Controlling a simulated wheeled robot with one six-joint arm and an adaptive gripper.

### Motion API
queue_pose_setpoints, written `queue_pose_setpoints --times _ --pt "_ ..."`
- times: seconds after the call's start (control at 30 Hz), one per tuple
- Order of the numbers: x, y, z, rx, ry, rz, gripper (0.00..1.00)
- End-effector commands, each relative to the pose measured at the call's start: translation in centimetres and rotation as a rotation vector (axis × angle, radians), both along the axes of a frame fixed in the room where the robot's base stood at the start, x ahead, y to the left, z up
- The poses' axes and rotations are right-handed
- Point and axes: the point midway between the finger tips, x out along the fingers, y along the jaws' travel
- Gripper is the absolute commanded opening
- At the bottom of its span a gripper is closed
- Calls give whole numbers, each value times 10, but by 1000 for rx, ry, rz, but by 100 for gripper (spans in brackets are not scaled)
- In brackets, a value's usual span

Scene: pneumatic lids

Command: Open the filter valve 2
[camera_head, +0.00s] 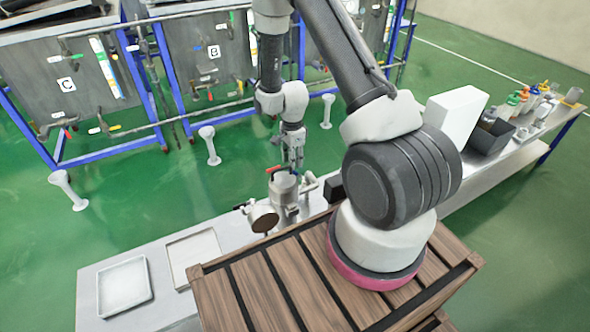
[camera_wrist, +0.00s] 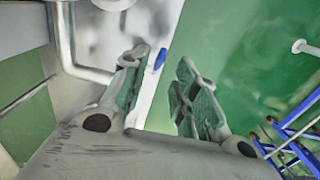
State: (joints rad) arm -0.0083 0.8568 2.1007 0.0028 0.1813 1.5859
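My gripper (camera_head: 292,163) points down just above a metal filter vessel (camera_head: 284,187) on the bench. In the wrist view, my gripper (camera_wrist: 165,59) has its two fingers apart, with nothing held between them. A small blue handle (camera_wrist: 159,61) shows beside the left fingertip, apparently beyond it; I cannot tell whether they touch. In the head view, a red handle (camera_head: 273,169) sits near the top of the vessel, left of the fingers. No number shows on either handle, so I cannot tell which is filter valve 2.
A round open vessel (camera_head: 263,218) stands in front left of the filter. Two shallow trays, one white (camera_head: 124,286), lie on the bench's left end. A white box (camera_head: 455,117), a dark bin (camera_head: 489,139) and several bottles stand at the right. Blue-framed tanks stand behind, across green floor.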

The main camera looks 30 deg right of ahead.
Motion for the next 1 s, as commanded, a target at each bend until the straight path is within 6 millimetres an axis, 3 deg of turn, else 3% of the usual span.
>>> queue_pose_setpoints --times 0.1,0.3,0.67,0.83,1.0 --pt "-1 0 -23 0 4 2 29" --pt "-1 0 -48 0 4 4 29" --pt "0 0 -55 0 2 5 29" --pt "0 0 -55 0 3 6 0" --pt "0 0 -55 0 3 6 0"
